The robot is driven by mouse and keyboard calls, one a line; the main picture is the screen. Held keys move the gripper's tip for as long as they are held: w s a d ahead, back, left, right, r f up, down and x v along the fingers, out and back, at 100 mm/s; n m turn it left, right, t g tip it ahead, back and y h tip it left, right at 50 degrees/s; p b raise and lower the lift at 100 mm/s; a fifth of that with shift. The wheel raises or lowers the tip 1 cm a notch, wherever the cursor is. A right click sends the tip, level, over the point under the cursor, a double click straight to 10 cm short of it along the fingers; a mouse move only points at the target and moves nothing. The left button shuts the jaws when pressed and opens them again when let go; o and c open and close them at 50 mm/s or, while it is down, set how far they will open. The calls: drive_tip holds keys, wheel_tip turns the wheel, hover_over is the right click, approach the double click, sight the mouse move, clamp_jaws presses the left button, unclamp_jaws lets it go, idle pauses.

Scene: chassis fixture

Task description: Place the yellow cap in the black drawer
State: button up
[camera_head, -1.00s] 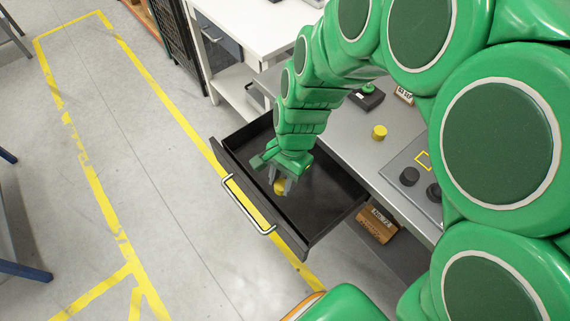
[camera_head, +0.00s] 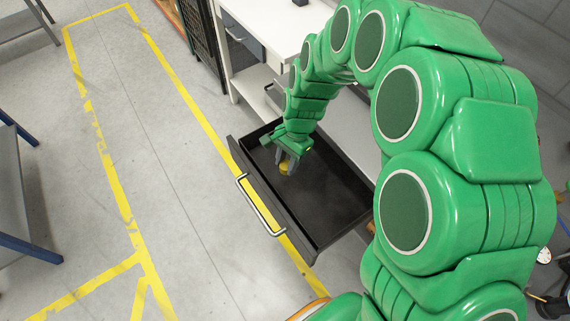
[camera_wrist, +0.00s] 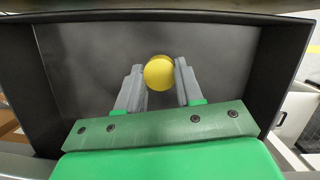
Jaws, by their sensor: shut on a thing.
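The black drawer (camera_head: 335,204) is pulled open, with a silver handle on its front. My gripper (camera_head: 287,164) is inside the drawer's outline, toward its far left part in the head view. The yellow cap (camera_head: 284,168) is between its fingertips. In the wrist view the yellow cap (camera_wrist: 159,72) shows round between the two grey fingers of my gripper (camera_wrist: 160,76), over the drawer's dark floor (camera_wrist: 215,50). The fingers are shut on it. I cannot tell whether the cap touches the drawer floor.
A white table (camera_head: 270,22) with a lower shelf stands behind the drawer. Yellow floor tape (camera_head: 190,95) runs past the drawer's front. My arm hides most of the workbench on the right. Open floor lies to the left.

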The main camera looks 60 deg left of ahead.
sight(285, 165)
drive_tip(key=shift+w+a+f, duration=0.25)
drive_tip(key=shift+a+f, duration=0.35)
drive_tip(key=shift+f, duration=0.2)
drive_tip(key=shift+w+a+f, duration=0.2)
drive_tip(key=shift+a+f, duration=0.35)
drive_tip(key=shift+f, duration=1.7)
drive_tip(key=o, duration=1.1)
drive_tip(key=shift+f, duration=0.1)
drive_tip(key=v, duration=1.2)
